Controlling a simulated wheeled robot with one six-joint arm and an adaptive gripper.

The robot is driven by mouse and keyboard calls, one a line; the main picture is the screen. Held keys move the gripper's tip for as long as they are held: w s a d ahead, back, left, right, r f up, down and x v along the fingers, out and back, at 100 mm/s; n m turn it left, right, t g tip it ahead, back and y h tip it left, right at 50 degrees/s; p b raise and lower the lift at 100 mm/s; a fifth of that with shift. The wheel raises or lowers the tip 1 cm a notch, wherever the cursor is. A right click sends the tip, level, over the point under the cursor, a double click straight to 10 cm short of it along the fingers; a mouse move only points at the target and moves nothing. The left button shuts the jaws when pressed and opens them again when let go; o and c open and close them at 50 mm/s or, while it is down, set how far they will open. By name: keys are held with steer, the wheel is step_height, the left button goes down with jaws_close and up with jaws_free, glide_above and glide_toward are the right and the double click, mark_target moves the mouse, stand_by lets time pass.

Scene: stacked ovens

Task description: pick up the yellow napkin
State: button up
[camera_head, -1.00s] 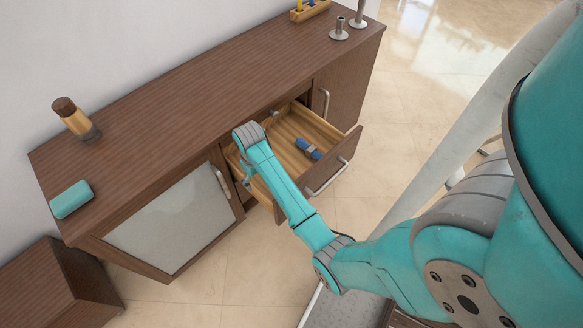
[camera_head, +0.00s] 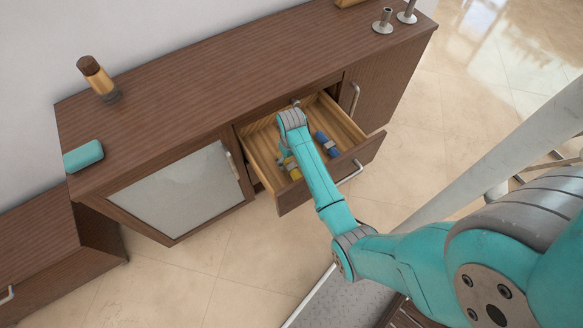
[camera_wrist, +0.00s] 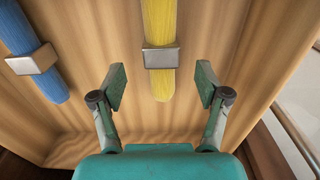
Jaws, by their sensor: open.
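The yellow napkin (camera_wrist: 160,25) is a rolled cloth with a metal ring around it, lying in the open wooden drawer. In the wrist view it lies centred ahead of my gripper, and its near end is between the lines of the two fingers. In the head view the yellow napkin (camera_head: 291,167) shows beside my wrist, partly hidden by my arm. My gripper (camera_wrist: 160,88) is open and empty, with one finger on each side of the napkin's near end. In the head view my arm reaches into the drawer and hides most of the gripper.
A blue rolled napkin (camera_head: 327,144) with a ring lies in the same drawer (camera_head: 345,125). The drawer walls stand close around my gripper. On the cabinet top (camera_head: 210,75) are a brown-capped bottle (camera_head: 98,78), a teal block (camera_head: 83,156) and candle holders (camera_head: 383,22).

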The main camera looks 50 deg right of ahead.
mark_target(291, 166)
steer(key=shift+a+f, duration=0.1)
steer(key=shift+f, duration=2.5)
steer(key=c, duration=1.2)
